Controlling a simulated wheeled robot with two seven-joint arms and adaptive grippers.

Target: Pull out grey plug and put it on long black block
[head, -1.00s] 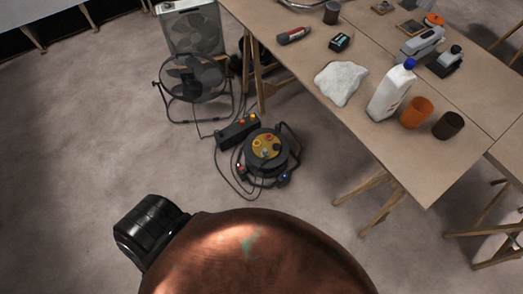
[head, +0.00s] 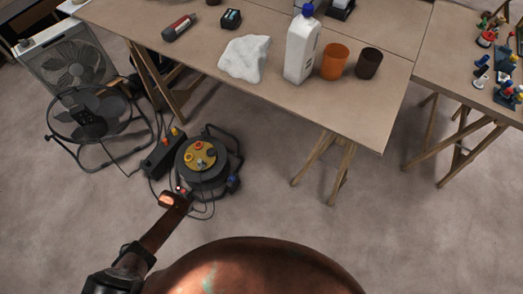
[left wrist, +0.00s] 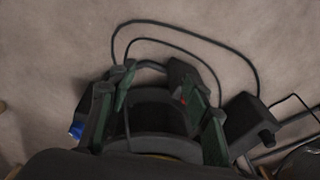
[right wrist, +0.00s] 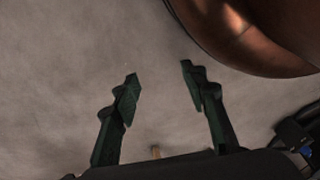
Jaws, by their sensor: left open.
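The round black cable reel (head: 232,160) stands on the floor, with a yellow face bearing coloured sockets or plugs. A small grey plug (head: 201,163) appears on that face. The long black block (head: 158,158) lies left of the reel, with orange and yellow items on top. My left arm reaches toward the reel's near left edge in the head view. In the left wrist view my left gripper (left wrist: 153,68) is open, with the dark reel below and between its fingers; the grey plug cannot be made out there. My right gripper (right wrist: 159,72) is open and empty over bare floor.
A floor fan (head: 90,118) stands left of the block. Black cables loop on the floor around the reel. A wooden table (head: 350,97) stands behind, with a white bottle (head: 301,48) and cups on it. Trestle legs (head: 325,160) stand right of the reel.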

